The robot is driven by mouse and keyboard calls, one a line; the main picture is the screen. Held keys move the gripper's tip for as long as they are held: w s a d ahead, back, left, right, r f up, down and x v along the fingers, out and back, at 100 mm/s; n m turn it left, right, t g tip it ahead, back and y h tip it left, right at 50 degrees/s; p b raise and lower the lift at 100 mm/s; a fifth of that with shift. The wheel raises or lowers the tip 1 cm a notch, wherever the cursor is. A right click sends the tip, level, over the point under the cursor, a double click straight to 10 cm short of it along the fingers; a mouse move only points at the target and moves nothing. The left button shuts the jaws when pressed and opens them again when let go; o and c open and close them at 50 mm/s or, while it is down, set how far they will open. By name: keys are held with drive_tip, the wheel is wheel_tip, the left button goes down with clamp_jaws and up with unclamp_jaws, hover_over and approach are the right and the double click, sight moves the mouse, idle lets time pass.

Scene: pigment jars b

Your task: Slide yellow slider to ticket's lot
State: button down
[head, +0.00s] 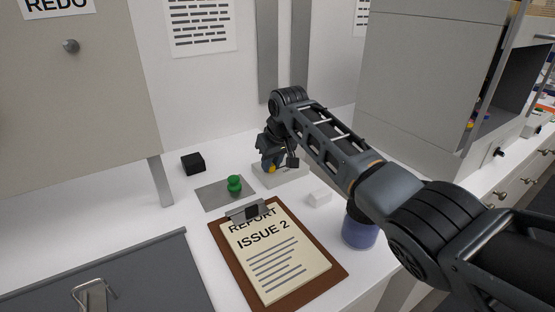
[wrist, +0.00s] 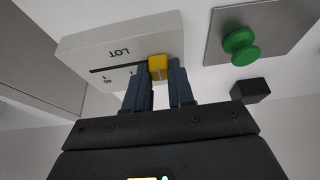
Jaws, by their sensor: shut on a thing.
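My gripper (head: 271,165) is lowered over a white block at the back of the counter and is shut on the yellow slider (head: 271,169). In the wrist view the yellow slider (wrist: 158,67) sits between my two fingertips (wrist: 158,75). The slider block (wrist: 100,45) carries the upside-down word LOT and a dark straight slot. The slider is at the right part of the slot in that view; the small marks below the slot are hard to read. In the head view the slider block (head: 291,174) is partly hidden by my gripper. No lot number on a ticket is readable.
A clipboard (head: 227,265) with a sheet reading REPORT ISSUE 2 lies in front. A green knob (head: 234,184) on a grey plate and a black block (head: 193,164) are to the left. A small white block (head: 318,198) and a blue jar (head: 359,234) are near my arm.

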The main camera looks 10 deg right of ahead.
drive_tip(key=shift+a, duration=0.3)
drive_tip(key=c, duration=1)
unclamp_jaws()
drive_tip(key=shift+o, duration=0.2)
drive_tip(key=v, duration=0.8)
drive_tip(key=shift+b, duration=0.3)
drive_tip(key=shift+f, duration=0.1)
